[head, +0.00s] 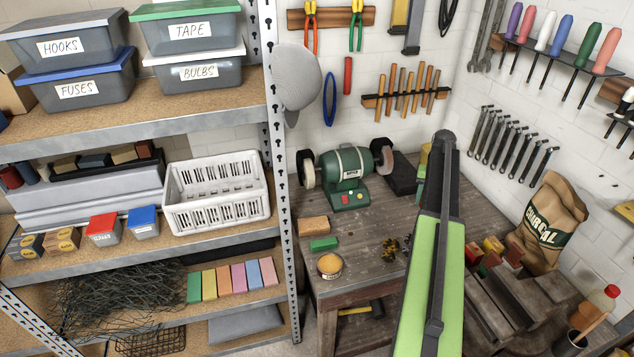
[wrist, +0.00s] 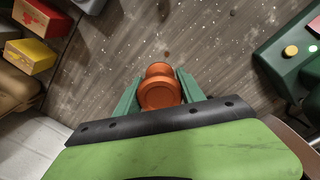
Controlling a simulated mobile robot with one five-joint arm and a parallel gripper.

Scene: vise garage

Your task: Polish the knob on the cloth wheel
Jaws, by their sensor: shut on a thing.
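My gripper (wrist: 159,88) shows in the wrist view, its two green fingers shut on a copper-orange round knob (wrist: 160,94). The knob is between the fingers, above the wooden bench top. In the head view my arm hides the gripper and the knob. The green bench grinder (head: 346,174) stands at the back of the bench, with a pale wheel (head: 308,171) at its left end, which looks like the cloth wheel, and a darker wheel (head: 382,157) at its right. In the wrist view the grinder's base (wrist: 284,62) is to the right, apart from the knob.
On the bench (head: 352,262) lie a green block (head: 324,244), a tan block (head: 313,226), a round tin (head: 329,266) and small dark pieces (head: 391,249). A charcoal bag (head: 549,222) stands at the right. Shelving (head: 280,150) borders the bench's left side.

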